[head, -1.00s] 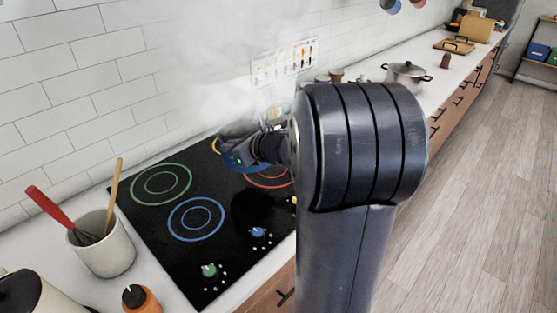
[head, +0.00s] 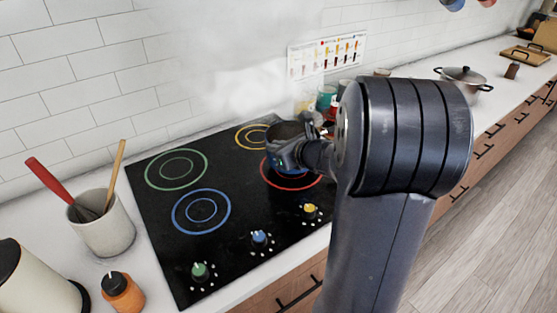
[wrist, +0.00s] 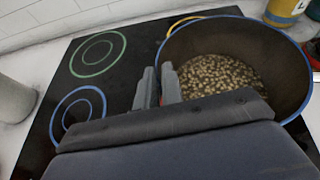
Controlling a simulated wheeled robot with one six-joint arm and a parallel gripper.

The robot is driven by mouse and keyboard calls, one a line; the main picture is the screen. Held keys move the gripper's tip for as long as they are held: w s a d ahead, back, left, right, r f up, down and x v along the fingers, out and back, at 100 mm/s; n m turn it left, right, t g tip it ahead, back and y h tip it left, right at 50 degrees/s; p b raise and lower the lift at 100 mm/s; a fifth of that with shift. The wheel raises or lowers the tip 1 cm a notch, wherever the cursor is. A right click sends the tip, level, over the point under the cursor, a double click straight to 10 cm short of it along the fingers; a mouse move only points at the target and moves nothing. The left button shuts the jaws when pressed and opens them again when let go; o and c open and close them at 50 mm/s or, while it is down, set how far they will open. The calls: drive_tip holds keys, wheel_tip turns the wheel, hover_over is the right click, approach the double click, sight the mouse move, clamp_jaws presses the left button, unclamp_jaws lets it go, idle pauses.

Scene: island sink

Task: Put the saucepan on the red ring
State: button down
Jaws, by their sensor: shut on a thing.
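The saucepan (head: 288,131) is dark inside with a blue rim and shows partly behind my gripper (head: 283,157) in the head view. In the wrist view, the saucepan (wrist: 285,60) holds many small beige pieces. My gripper (wrist: 159,86) is shut on the saucepan's near left wall. The red ring (head: 296,188) shows as an arc below the saucepan, partly covered by it and my wrist. I cannot tell whether the saucepan's base touches the cooktop.
The black cooktop (head: 237,180) also has a yellow ring (head: 240,143), a green ring (head: 150,168) and a blue ring (head: 176,212). Jars (head: 326,97) stand behind the saucepan. A utensil crock (head: 105,228) is at left. A lidded pot (head: 462,77) stands further right. Steam rises.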

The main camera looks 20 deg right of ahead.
wheel_tip(320, 180, down, 4)
drive_tip(key=shift+r+b, duration=0.25)
drive_tip(key=shift+b, duration=0.1)
drive_tip(key=c, duration=1.6)
unclamp_jaws()
drive_tip(key=shift+f, duration=0.1)
drive_tip(key=shift+o, duration=0.2)
drive_tip(key=v, duration=1.2)
